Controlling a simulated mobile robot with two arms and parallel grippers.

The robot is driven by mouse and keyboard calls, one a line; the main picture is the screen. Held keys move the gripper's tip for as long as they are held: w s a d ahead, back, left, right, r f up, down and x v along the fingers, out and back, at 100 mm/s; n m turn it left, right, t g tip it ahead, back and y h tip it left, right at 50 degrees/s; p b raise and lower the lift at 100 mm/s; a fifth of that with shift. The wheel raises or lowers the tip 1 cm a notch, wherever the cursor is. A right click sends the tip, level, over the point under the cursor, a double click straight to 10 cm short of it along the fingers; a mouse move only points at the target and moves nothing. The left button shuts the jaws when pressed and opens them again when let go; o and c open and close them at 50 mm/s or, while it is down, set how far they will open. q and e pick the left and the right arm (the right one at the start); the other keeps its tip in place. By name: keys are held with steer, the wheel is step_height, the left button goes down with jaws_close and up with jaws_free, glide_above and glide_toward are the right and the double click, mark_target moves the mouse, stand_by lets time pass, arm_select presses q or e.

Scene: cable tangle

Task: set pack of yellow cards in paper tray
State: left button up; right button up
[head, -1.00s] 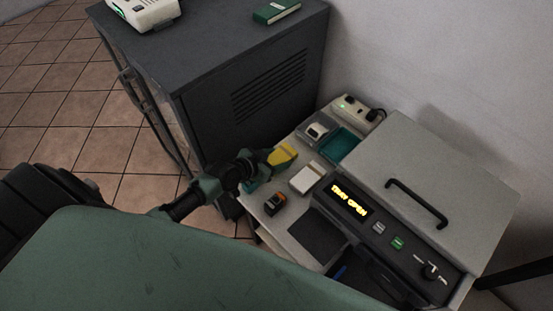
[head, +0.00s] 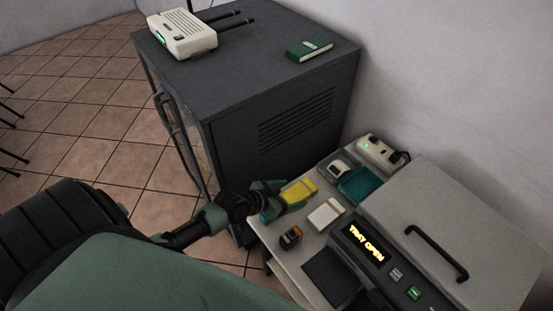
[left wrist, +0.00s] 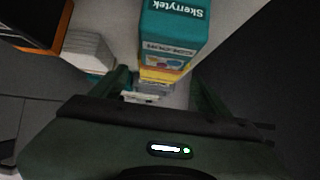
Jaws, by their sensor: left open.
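The yellow pack (head: 301,191) lies on the pale work surface between the dark cabinet and the machine. My left gripper (head: 278,199) is open at its left end. In the left wrist view, a yellow band (left wrist: 162,75) shows between the open fingers of this gripper (left wrist: 162,92), just below a teal printed face (left wrist: 172,22); I cannot tell whether the fingers touch it. The machine's display (head: 363,241) reads "TRAY OPEN". A dark open tray (head: 330,274) sits at the machine's front left, partly cut off. My right gripper is not in view.
A white pack (head: 326,214) lies right of the yellow one, with a small orange and black item (head: 290,237) near it. A teal bin (head: 358,186), a grey bin (head: 336,165) and a power strip (head: 377,151) stand behind. The dark cabinet (head: 235,95) rises at the left.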

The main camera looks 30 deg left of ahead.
mark_target(299, 191)
arm_select(q)
steer(key=v, duration=0.8)
steer(key=shift+p, duration=0.3)
steer(key=shift+o, duration=0.4)
steer(key=shift+r, duration=0.15)
steer(key=w, duration=0.1)
steer(key=w+d+f+p, duration=0.1)
steer(key=w, duration=0.1)
steer(key=shift+w+d+f, duration=0.2)
steer(key=shift+d, duration=0.05)
steer(key=w+f, duration=0.2)
steer(key=shift+w+d+f+g, duration=0.15)
steer(key=shift+w+d+g, duration=0.15)
steer(key=shift+w, duration=0.05)
steer(key=x, duration=0.5)
steer(key=shift+w+f, duration=0.25)
steer(key=shift+f, duration=0.05)
steer(key=shift+c, duration=0.3)
